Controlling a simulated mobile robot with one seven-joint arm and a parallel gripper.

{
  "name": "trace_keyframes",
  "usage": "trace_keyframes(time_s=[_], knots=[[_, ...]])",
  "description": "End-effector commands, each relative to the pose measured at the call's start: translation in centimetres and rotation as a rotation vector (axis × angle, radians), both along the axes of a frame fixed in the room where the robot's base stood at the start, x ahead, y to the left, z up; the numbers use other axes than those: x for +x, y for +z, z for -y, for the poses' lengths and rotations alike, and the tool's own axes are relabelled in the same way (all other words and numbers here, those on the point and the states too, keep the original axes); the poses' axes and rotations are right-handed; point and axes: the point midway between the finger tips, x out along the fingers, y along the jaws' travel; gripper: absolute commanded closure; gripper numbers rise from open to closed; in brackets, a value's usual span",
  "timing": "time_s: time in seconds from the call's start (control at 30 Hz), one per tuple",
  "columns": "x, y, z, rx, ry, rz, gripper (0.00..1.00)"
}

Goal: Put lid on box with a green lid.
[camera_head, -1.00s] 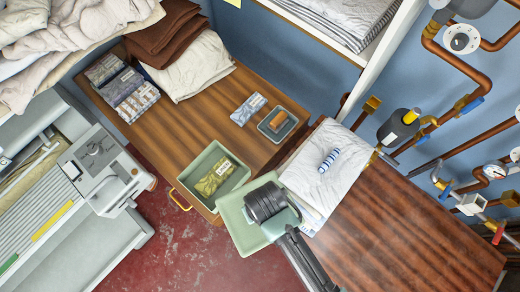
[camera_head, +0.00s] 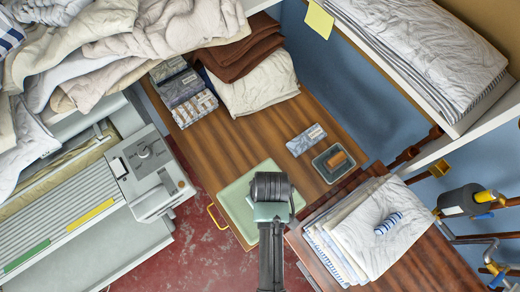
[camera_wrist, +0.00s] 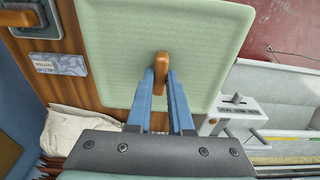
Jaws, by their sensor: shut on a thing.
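The pale green lid (camera_head: 235,200) lies flat in the head view, above the front edge of the wooden table where the green box stands. The box is hidden beneath the lid, so I cannot tell whether the lid rests on its rim or hovers. In the wrist view the lid (camera_wrist: 110,50) fills the upper middle, with a brown knob (camera_wrist: 160,64) on it. My gripper (camera_wrist: 160,75) is shut on this knob, one blue finger on each side. In the head view my gripper (camera_head: 270,190) is above the lid and its fingertips are hidden.
A small grey tray (camera_head: 334,163) with an orange-brown block and a blue-white packet (camera_head: 306,140) lie behind the lid. Folded white cloths (camera_head: 375,228) lie to the right, with a striped roll on top. The ironer (camera_head: 145,170) stands left. Wood between is bare.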

Motion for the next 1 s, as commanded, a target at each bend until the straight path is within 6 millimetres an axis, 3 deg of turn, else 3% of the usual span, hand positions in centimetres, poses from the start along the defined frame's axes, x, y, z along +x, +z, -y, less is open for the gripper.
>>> trace_keyframes(time_s=[0.47,1.0], knots=[[0.1,0.4,-0.1,0.002,-0.001,0.001,1.00],[0.1,-5.0,0.0,0.002,-0.002,0.002,1.00]])
